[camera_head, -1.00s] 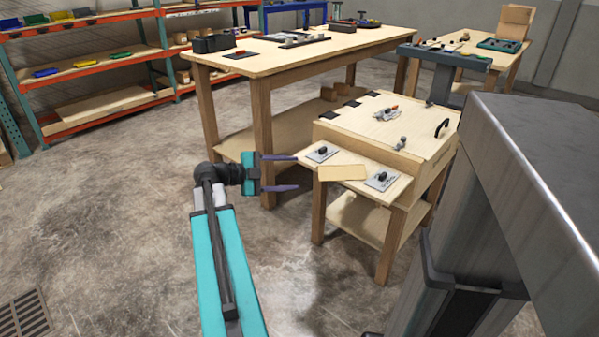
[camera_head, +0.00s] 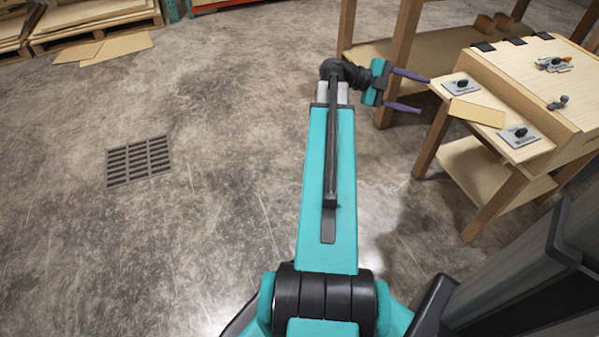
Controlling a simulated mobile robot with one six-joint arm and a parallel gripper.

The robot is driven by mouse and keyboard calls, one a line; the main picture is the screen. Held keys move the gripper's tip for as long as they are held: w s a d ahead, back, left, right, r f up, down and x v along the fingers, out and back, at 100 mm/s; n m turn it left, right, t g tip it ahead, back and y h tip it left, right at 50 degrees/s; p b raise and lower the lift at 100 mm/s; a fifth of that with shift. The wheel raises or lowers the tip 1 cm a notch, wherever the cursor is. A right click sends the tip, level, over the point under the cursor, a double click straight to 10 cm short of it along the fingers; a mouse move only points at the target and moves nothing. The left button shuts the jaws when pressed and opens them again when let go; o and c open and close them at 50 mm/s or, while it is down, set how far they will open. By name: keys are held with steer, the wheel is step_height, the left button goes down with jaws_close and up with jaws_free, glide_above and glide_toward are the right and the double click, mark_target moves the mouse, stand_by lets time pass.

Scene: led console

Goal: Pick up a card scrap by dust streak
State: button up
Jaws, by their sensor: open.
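Flat tan card scraps (camera_head: 118,46) lie on the concrete floor at the upper left, apparently overlapping, in front of a low stack of boards. I cannot make out a distinct dust streak beside them; the floor has pale marks in many places. My gripper (camera_head: 424,95) is open and empty, its two purple fingers pointing right toward the small wooden bench (camera_head: 534,150). It is far to the right of the card scraps. A flat tan piece (camera_head: 477,112) lies on that bench between two plates with black knobs.
A floor drain grate (camera_head: 139,160) lies left of my arm. A pallet with boards (camera_head: 92,14) stands at the top left. A larger table's legs and lower shelf (camera_head: 440,45) are behind my gripper. The floor between the drain and the scraps is clear.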

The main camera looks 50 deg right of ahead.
steer(key=w+a+f+n+t, duration=0.2)
steer(key=w+a+f+n, duration=0.4)
steer(key=f, duration=0.4)
steer(key=w+a+f+n+t, duration=0.3)
steer(key=w+a+f+n, duration=0.15)
steer(key=w+f, duration=0.4)
steer(key=w+a+f+n+t+y, duration=0.1)
steer(key=w+a+f+n, duration=0.35)
steer(key=a+f, duration=0.3)
steer(key=w+a+f+n+t+y, duration=0.1)
steer(key=w+a+f+n+t, duration=0.15)
steer(key=a+f+n, duration=0.45)
steer(key=a+f+n+y, duration=0.2)
steer(key=a+f+n, duration=0.4)
steer(key=a, duration=0.4)
steer(key=a+f+n+y, duration=0.2)
steer(key=a+f+n, duration=0.1)
steer(key=a+f, duration=0.65)
steer(key=s+a+f+n+y, duration=0.1)
steer(key=s+a+f+n, duration=0.1)
steer(key=a, duration=0.4)
steer(key=s+a+f+n, duration=0.2)
steer(key=s+a+n, duration=0.1)
steer(key=a, duration=0.3)
steer(key=s+a+f+n+y, duration=0.1)
steer(key=s+a+f+n, duration=0.1)
steer(key=a, duration=0.5)
steer(key=shift+s+f+n+y, duration=0.3)
steer(key=shift+s+n, duration=0.5)
steer(key=shift+n, duration=0.3)
